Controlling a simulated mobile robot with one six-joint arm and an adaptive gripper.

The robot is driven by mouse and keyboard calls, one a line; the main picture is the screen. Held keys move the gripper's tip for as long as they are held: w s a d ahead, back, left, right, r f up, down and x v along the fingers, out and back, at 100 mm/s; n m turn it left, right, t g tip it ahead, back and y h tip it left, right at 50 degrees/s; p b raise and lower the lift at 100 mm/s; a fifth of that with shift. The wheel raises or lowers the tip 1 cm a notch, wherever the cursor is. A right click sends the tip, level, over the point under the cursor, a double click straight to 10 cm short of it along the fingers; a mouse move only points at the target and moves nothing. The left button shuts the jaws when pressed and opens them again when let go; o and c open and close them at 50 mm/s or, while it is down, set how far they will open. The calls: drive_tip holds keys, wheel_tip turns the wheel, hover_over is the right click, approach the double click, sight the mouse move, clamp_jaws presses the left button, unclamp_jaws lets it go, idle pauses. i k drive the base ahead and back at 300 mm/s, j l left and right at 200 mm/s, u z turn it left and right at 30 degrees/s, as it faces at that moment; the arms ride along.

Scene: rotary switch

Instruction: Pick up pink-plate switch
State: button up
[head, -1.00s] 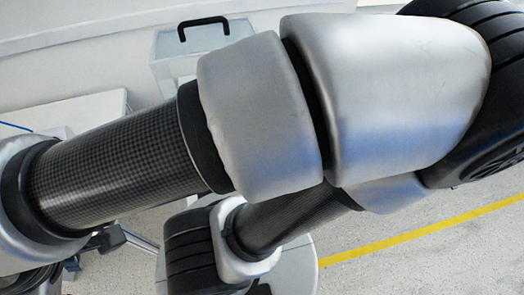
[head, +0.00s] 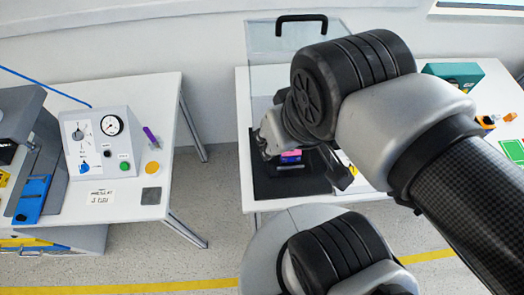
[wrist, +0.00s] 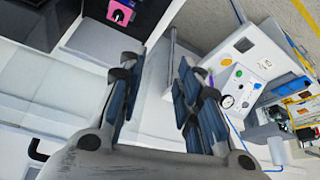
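The pink-plate switch (head: 290,153) lies on a black mat (head: 268,188) on the right-hand table in the head view, partly hidden by my arm. In the wrist view it shows at the top edge as a pink plate with a dark and pale knob (wrist: 119,13). My gripper (wrist: 157,68) is open and empty in the wrist view, its two dark blue-grey fingers apart. The switch is beyond the left finger, not between them. In the head view my gripper is mostly hidden behind my own wrist.
A clear cover with a black handle (head: 301,19) stands behind the mat. A panel box with a gauge and knobs (head: 98,140) stands on the left table. A teal box (head: 455,75) is at the right. A floor gap separates the tables.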

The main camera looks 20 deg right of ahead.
sight(288, 158)
drive_tip(key=j+z, duration=0.2)
drive_tip(key=z, duration=0.4)
drive_tip(key=j, duration=0.65)
drive_tip(key=j+z, duration=0.15)
drive_tip(key=j, duration=0.5)
drive_tip(key=l, duration=0.25)
drive_tip(key=k+l, duration=0.15)
drive_tip(key=l, duration=0.15)
drive_tip(key=i+j, duration=0.1)
drive_tip(key=j, duration=0.45)
